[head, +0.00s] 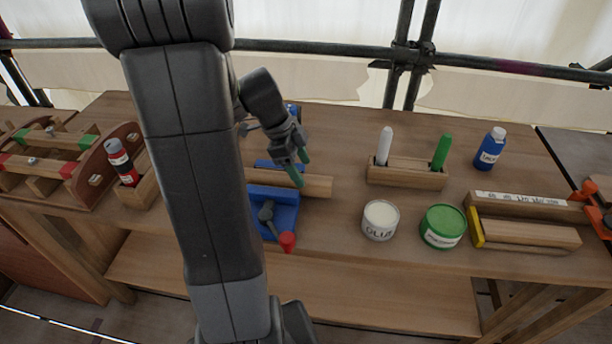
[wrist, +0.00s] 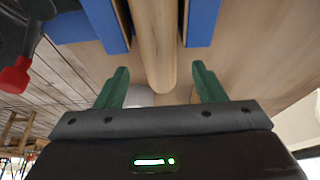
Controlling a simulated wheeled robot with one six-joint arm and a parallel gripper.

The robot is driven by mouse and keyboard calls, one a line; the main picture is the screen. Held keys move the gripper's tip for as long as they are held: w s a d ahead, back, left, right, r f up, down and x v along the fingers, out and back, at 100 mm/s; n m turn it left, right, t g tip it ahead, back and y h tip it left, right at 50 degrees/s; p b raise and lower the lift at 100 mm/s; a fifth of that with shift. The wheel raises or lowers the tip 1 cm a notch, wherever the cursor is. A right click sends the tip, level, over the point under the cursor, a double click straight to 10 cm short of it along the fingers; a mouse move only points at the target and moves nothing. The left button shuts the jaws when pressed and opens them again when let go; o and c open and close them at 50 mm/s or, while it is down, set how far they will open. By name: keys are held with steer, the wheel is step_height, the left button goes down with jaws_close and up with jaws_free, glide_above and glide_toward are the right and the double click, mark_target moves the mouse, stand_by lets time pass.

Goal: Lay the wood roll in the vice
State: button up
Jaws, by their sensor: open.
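The wood roll (head: 318,186) is a pale wooden cylinder. It lies level between the jaws of the blue vice (head: 284,217), with one end sticking out to the right. In the wrist view the roll (wrist: 152,45) runs between the wood-lined blue jaws (wrist: 203,22); I cannot tell whether the jaws press on it. My gripper (head: 300,168) is at the roll's protruding part. In the wrist view its green fingers (wrist: 161,84) are open, one on each side of the roll's end and apart from it. My arm hides the vice's left part.
The vice's handle has a red knob (head: 287,241). To the right stand a pen block (head: 407,178), a white tin (head: 380,221), a green tin (head: 443,227) and a blue bottle (head: 490,148). A wooden rack (head: 60,160) is at left. A rail (head: 320,47) runs behind the bench.

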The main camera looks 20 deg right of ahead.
steer(key=v, duration=0.7)
steer(key=shift+r, duration=0.25)
